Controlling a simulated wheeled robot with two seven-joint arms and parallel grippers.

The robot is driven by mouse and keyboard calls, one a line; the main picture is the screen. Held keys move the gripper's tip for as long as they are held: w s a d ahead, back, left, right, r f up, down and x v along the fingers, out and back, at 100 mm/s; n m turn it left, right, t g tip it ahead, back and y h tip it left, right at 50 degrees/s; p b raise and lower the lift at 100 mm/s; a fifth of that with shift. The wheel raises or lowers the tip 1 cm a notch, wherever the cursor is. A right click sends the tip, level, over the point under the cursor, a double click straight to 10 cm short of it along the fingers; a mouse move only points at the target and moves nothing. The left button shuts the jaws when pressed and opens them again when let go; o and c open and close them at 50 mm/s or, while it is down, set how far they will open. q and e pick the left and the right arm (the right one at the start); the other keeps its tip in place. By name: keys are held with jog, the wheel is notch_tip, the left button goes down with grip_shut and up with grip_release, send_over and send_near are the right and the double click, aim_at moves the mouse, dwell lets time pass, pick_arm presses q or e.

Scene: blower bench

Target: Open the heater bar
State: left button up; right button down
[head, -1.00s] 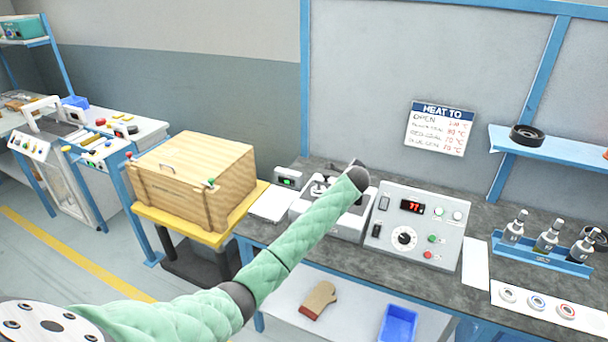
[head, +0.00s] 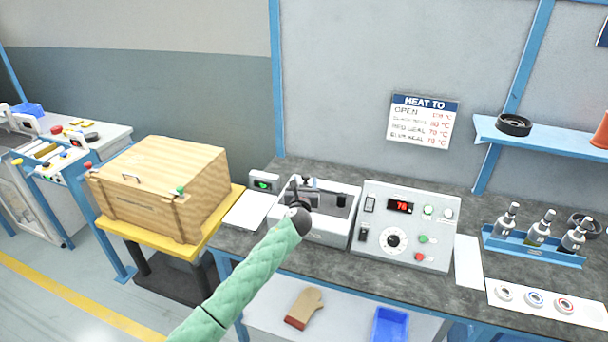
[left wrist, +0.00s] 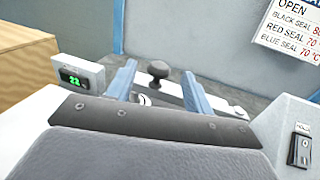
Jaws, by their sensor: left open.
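The heater (head: 330,228) is a pale metal unit on the bench, with a dark slot in its top. In the left wrist view a black round knob (left wrist: 157,70) stands on a light metal bar (left wrist: 172,99), which I take to be the heater bar. My left gripper (head: 298,185) is over the left part of the heater. Its two grey-blue fingers (left wrist: 158,78) are open, one on each side of the knob in the picture. I cannot tell how far the knob is from them. My wrist hides the lower part. My right gripper is not in view.
The control box (head: 408,225), reading 76, stands right of the heater. A small green-display meter (head: 263,182) and white sheet (head: 247,209) are on the left. A wooden crate (head: 165,185) stands further left. A blue bottle rack (head: 533,250) is at right.

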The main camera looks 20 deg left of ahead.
aim_at(306, 176)
pick_arm(q)
jog(key=w, duration=0.2)
jog(key=shift+w+a+p, duration=0.3)
jog(key=shift+w, duration=0.05)
jog(key=shift+w+r, duration=0.1)
jog(key=shift+w, duration=0.5)
jog(key=shift+w+a, duration=0.15)
jog(key=shift+w, duration=0.15)
grip_shut()
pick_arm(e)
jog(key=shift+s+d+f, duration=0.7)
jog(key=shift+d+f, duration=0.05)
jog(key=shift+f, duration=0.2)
